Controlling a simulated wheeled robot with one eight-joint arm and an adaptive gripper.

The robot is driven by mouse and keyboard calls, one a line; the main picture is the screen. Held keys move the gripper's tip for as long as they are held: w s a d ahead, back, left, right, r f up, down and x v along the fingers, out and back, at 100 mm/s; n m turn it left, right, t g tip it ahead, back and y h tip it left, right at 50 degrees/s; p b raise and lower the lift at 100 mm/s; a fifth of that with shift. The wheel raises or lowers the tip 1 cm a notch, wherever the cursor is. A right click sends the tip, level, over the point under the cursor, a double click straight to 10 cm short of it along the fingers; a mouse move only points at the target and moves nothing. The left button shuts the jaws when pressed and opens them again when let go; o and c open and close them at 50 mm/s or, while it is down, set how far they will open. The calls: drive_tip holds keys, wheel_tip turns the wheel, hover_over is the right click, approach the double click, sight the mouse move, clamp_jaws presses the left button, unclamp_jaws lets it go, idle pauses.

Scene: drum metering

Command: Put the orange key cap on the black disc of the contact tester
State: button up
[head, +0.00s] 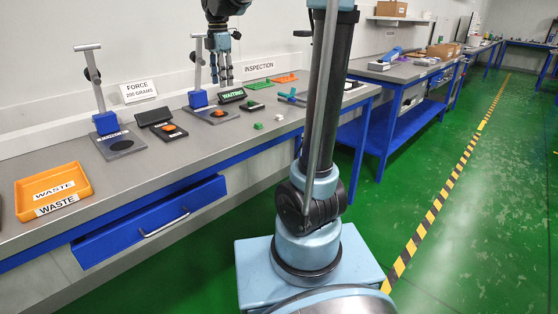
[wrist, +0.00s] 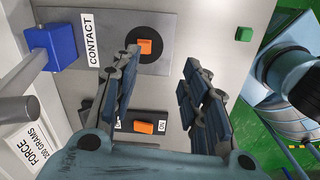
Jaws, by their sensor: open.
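An orange key cap (wrist: 145,46) sits on the black disc (wrist: 133,62) of the contact tester, whose plate (wrist: 165,22) carries a CONTACT label. In the head view this cap (head: 219,113) also shows on the right-hand tester. A second orange piece (wrist: 150,127) lies on a small black box (wrist: 127,122); it also shows in the head view (head: 170,128). My gripper (head: 224,82) is open and empty, fingers pointing down, above the contact tester. In the wrist view its fingers (wrist: 162,68) are spread apart, clear of the cap on the disc.
A second tester with a black disc (head: 121,145) stands left, beyond the black box. An orange WASTE tray (head: 84,184) is at the near left. Green blocks (head: 258,126) and a WAITING sign (head: 232,95) are on the right. Tester posts rise near my gripper.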

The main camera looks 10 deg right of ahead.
drive_tip(key=s+d+f+m+t, duration=0.1)
drive_tip(key=s+d+f+m, duration=0.7)
drive_tip(key=s, duration=0.3)
drive_tip(key=s+d+f+m, duration=0.8)
drive_tip(key=s, duration=0.3)
drive_tip(key=s+d+f+m+t, duration=0.1)
drive_tip(key=s+d+f+m, duration=0.1)
drive_tip(key=s+f+m, duration=0.5)
wheel_tip(320, 180, down, 3)
drive_tip(key=shift+s+d+r, duration=0.2)
drive_tip(key=shift+s+d, duration=0.2)
drive_tip(key=shift+w+f, duration=0.2)
drive_tip(key=shift+w, duration=0.3)
